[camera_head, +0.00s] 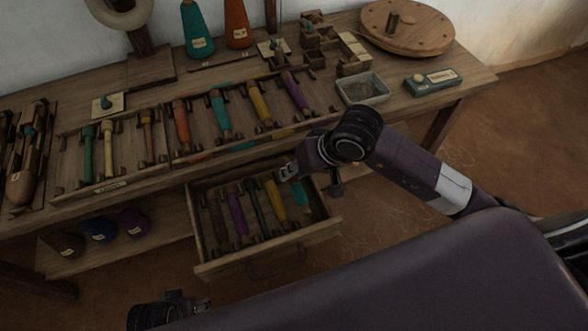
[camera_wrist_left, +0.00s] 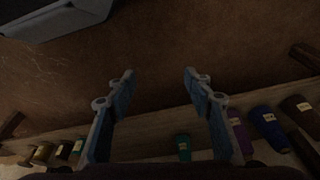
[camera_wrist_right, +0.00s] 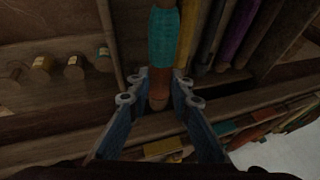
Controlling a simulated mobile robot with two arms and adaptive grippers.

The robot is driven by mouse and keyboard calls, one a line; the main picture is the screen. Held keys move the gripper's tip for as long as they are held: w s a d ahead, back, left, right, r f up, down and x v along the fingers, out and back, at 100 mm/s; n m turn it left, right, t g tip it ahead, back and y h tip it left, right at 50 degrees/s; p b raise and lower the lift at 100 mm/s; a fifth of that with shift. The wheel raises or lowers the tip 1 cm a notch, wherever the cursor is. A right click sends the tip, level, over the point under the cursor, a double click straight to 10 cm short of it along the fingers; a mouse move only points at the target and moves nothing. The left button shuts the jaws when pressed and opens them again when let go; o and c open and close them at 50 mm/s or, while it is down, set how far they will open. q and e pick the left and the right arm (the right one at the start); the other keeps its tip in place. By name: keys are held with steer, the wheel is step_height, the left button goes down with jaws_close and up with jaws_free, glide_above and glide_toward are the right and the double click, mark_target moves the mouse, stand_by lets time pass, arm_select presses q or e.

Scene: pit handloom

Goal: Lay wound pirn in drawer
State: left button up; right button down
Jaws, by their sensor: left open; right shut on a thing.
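The open drawer (camera_head: 268,250) juts out below the table. It holds a purple pirn (camera_head: 237,214), a dark one (camera_head: 256,204) and a yellow one (camera_head: 276,199), side by side. My right gripper (camera_head: 287,172) is over the drawer's right part. In the right wrist view it is shut on the brown end of a teal pirn (camera_wrist_right: 163,42), which also shows in the head view (camera_head: 300,192), beside the yellow pirn. I cannot tell whether it touches the drawer floor. My left gripper (camera_wrist_left: 157,82) is open and empty, low at the left (camera_head: 172,302).
A pirn rack (camera_head: 110,186) with several coloured pirns lies on the table (camera_head: 440,100) above the drawer. Cones (camera_head: 100,228) stand on the lower shelf at left. A grey tray (camera_head: 362,90) and a round wooden disc (camera_head: 430,40) are at the table's right.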

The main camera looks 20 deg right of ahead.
steer(key=shift+f, duration=0.55)
steer(key=shift+f+b, duration=0.35)
steer(key=shift+b, duration=0.35)
steer(key=shift+f+b, duration=0.5)
steer(key=shift+b, duration=0.1)
steer(key=shift+f+b, duration=0.5)
arm_select(q)
steer(key=w+b+v, duration=0.1)
steer(key=v, duration=1)
steer(key=shift+w+a+r+t, duration=0.15)
steer(key=shift+w+r+t, duration=0.1)
steer(key=shift+t, duration=0.15)
arm_select(e)
steer(key=shift+f, duration=0.45)
arm_select(q)
steer(key=shift+f, duration=0.1)
